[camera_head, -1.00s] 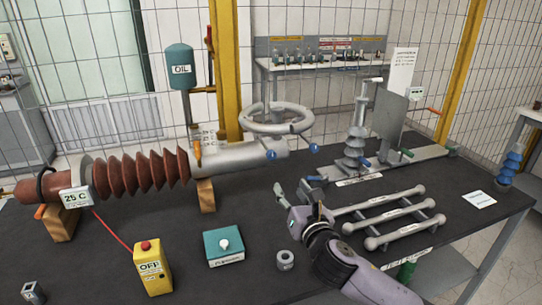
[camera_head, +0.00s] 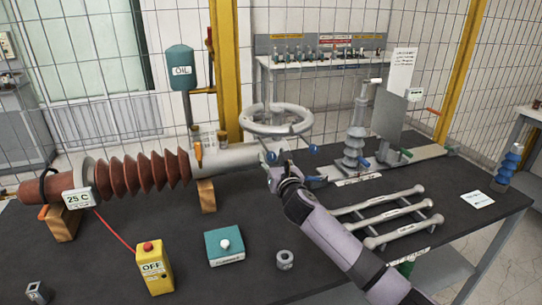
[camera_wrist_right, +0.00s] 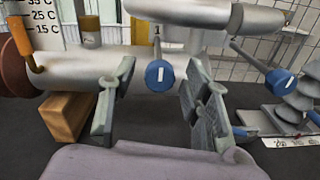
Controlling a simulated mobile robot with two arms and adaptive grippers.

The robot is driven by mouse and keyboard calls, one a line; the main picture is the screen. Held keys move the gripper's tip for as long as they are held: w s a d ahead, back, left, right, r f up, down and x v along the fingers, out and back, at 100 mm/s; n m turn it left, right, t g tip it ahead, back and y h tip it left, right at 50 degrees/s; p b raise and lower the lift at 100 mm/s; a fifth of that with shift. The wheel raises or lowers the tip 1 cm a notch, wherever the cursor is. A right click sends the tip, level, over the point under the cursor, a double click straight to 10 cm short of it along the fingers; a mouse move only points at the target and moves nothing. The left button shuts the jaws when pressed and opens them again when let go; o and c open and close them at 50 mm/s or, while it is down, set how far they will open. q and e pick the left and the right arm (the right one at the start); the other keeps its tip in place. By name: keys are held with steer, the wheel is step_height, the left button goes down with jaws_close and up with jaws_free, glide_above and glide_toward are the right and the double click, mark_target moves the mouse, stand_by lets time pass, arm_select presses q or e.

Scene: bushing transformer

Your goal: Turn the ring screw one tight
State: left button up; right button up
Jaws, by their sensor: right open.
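The blue-headed screw (camera_wrist_right: 160,75) with a white mark stands under a small "1" on the grey metal tube in the right wrist view. A second blue-headed screw (camera_wrist_right: 280,82) is to its right; it also shows in the head view (camera_head: 314,148). My right gripper (camera_wrist_right: 157,78) is open, with its fingers on either side of the first screw and nothing clamped. In the head view my right gripper (camera_head: 275,165) is at the tube's end and hides most of that screw. My left gripper is not in view.
The grey ring (camera_head: 277,121) sits above the tube (camera_head: 232,158), close to my gripper. A brown ribbed bushing (camera_head: 135,175) is at left. A yellow OFF box (camera_head: 153,268), a teal box (camera_head: 225,246) and metal bars (camera_head: 385,212) lie in front.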

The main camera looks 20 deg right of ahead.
steer(key=shift+w, duration=0.85)
steer(key=shift+c, duration=0.4)
jaws_close()
